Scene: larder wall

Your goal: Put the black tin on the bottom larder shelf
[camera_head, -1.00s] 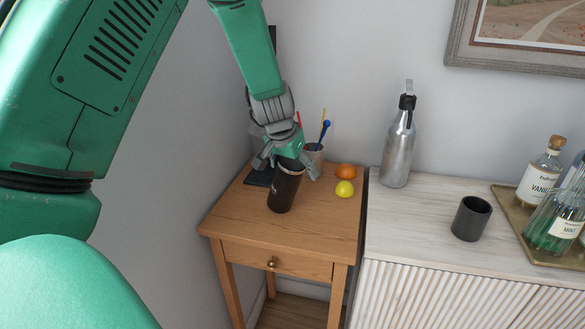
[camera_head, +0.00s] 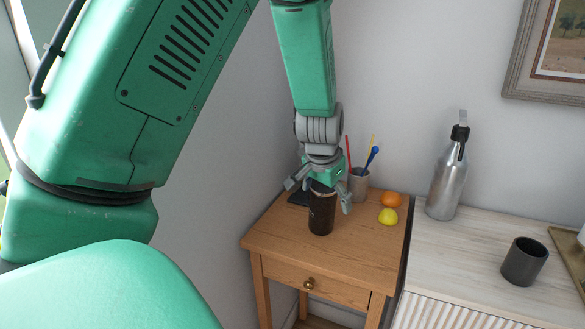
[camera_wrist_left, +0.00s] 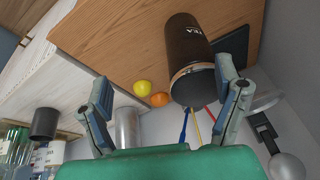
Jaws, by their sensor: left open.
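The black tin (camera_head: 321,214) is a dark cylinder with a pale rim band, standing on the small wooden side table (camera_head: 270,240). In the left wrist view the tin (camera_wrist_left: 188,42) shows pale lettering, and its rim end faces the camera. My left gripper (camera_head: 319,196) comes down from above with its fingers spread on either side of the tin's top. In the wrist view the fingers of the gripper (camera_wrist_left: 165,100) are wide apart, and the tin is nearer the right-hand finger. Contact cannot be made out. My right gripper is out of view. No larder shelf is recognizable.
An orange (camera_head: 391,199) and a lemon (camera_head: 388,216) lie right of the tin. A pen cup (camera_head: 359,184) stands behind, a dark flat object (camera_head: 298,198) left. A steel bottle (camera_head: 447,180) and dark cup (camera_head: 524,261) stand on the pale sideboard (camera_head: 470,230).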

